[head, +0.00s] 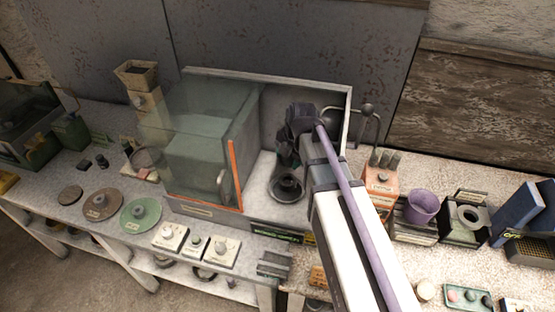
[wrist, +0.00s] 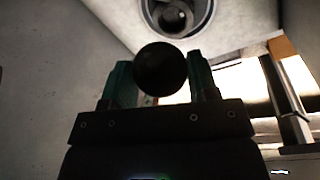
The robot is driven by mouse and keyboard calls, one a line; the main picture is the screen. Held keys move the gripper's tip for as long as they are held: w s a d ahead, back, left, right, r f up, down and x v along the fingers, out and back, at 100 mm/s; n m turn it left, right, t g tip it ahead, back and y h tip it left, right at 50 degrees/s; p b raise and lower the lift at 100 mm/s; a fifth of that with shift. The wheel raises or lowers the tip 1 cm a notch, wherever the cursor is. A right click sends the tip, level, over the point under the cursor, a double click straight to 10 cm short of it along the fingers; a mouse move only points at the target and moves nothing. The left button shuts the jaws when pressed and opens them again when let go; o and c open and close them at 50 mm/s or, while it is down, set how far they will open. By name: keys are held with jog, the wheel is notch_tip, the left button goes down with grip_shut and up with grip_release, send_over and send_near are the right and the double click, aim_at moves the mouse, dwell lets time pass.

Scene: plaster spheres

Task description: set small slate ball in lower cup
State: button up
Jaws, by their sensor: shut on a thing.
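In the wrist view, a small dark ball (wrist: 160,68) sits between the two green fingers of my gripper (wrist: 160,84), which is shut on it. In the head view, my gripper (head: 287,156) reaches into the open glass-fronted case, and the ball cannot be made out there. A dark round cup (head: 287,187) stands on the case floor just below the gripper. In the wrist view, a round dark-centred cup (wrist: 178,14) shows beyond the ball, apart from it and cut by the top edge. I cannot tell what lies inside it.
The glass case (head: 200,140) has walls close around my gripper, with an orange-edged pane (head: 235,175) to the left. A bent metal rod with a knob (head: 366,108) stands to the right. A purple cup (head: 422,206) and an orange box (head: 381,184) are on the bench further right.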

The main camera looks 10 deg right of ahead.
jog(key=shift+a+f+b, duration=0.1)
jog(key=shift+f+b, duration=2.7)
jog(key=shift+f+b, duration=1.25)
jog(key=o, duration=1)
jog(key=shift+r, duration=0.1)
notch_tip(320, 180, up, 4)
jog(key=p, duration=0.4)
